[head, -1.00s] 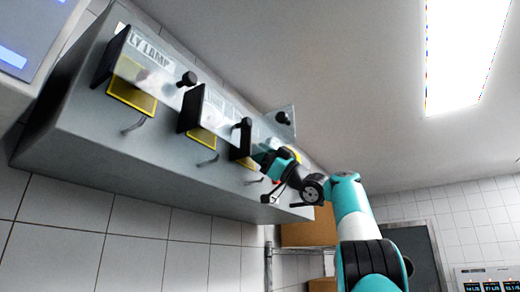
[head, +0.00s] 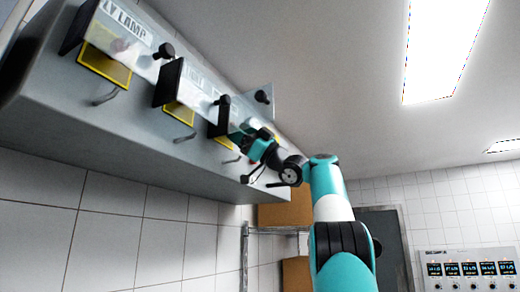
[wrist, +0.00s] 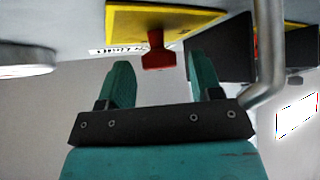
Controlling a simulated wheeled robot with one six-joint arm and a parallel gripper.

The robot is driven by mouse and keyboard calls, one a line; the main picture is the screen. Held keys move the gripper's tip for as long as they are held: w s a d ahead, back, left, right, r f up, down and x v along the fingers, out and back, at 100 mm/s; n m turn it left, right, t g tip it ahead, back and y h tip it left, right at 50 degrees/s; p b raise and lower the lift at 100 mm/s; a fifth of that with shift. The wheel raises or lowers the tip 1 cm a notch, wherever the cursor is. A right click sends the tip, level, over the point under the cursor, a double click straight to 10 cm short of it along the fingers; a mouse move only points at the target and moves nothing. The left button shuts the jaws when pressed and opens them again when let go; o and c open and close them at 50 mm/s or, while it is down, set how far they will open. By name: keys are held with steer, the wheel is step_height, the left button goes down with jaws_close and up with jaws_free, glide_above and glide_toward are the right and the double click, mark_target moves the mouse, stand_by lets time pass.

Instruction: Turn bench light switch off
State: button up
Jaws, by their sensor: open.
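A red switch lever (wrist: 157,52) hangs from a yellow-framed plate (wrist: 160,20) in the wrist view. My gripper (wrist: 161,72) is open, with a teal finger on either side of the lever's line. The lever shows just beyond the fingertips, and I see no contact. A label beside the plate is too small to read. In the head view my gripper (head: 242,137) is up at the right part of the grey switch panel (head: 130,140); my arm hides the switch there. I cannot read which switch is the bench light.
Yellow-framed switches (head: 104,66) line the panel, with clear covers (head: 130,35), black knobs (head: 163,51) and bent grey handles (head: 105,99). A curved metal handle (wrist: 270,70) is close at the right of my gripper in the wrist view. Cardboard boxes (head: 287,210) stand on a rack below.

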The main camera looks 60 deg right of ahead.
steer(key=b+v, duration=0.6)
steer(key=v, duration=1)
steer(key=shift+s+d+b, duration=0.2)
steer(key=shift+s+b, duration=0.05)
steer(key=shift+b, duration=0.15)
steer(key=shift+f, duration=0.15)
